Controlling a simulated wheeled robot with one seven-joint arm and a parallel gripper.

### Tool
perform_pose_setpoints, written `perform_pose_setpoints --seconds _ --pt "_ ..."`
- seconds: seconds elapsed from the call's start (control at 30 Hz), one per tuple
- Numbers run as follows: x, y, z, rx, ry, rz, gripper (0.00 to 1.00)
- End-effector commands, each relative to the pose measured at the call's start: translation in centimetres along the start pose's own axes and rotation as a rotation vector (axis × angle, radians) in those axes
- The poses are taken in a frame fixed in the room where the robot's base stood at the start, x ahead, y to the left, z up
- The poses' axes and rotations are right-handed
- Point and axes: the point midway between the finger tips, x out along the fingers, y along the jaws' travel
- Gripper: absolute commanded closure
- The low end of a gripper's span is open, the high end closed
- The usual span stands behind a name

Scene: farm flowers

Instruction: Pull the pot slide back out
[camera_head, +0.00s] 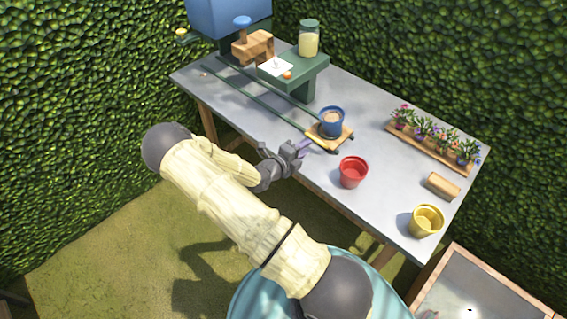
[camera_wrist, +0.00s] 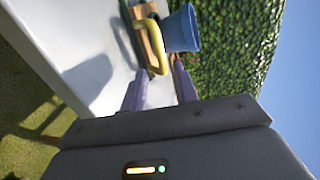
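The pot slide (camera_head: 346,136) is a small wooden board on the table, at the near end of two dark green rails (camera_head: 262,103). A blue pot (camera_head: 332,122) with brownish fill stands upright on it. In the wrist view the slide (camera_wrist: 140,16) has a yellow loop handle (camera_wrist: 151,42), beside the blue pot (camera_wrist: 181,30). My gripper (camera_head: 307,146) is at the table's near edge, just left of the slide. In the wrist view its purple fingers (camera_wrist: 158,76) are apart, with the handle's end between their tips. I cannot tell whether either finger touches it.
A red pot (camera_head: 352,172) and a yellow pot (camera_head: 426,221) stand to the right on the grey table (camera_head: 385,195). A planter of flowers (camera_head: 430,148) and a wooden block (camera_head: 443,185) are further right. A green stand (camera_head: 305,78) with a jar (camera_head: 308,40) rises behind, near a blue box (camera_head: 229,15).

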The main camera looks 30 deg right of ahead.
Motion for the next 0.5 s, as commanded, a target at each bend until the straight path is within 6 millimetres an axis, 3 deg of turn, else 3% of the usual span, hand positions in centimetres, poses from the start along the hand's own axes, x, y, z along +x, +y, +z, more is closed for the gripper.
perform_pose_setpoints --seconds 0.3,0.5 --pt "-6.6 0.1 0.1 0.001 -0.003 0.003 0.7" --pt "-9.5 0.1 -0.1 0.0 0.0 0.003 0.7"
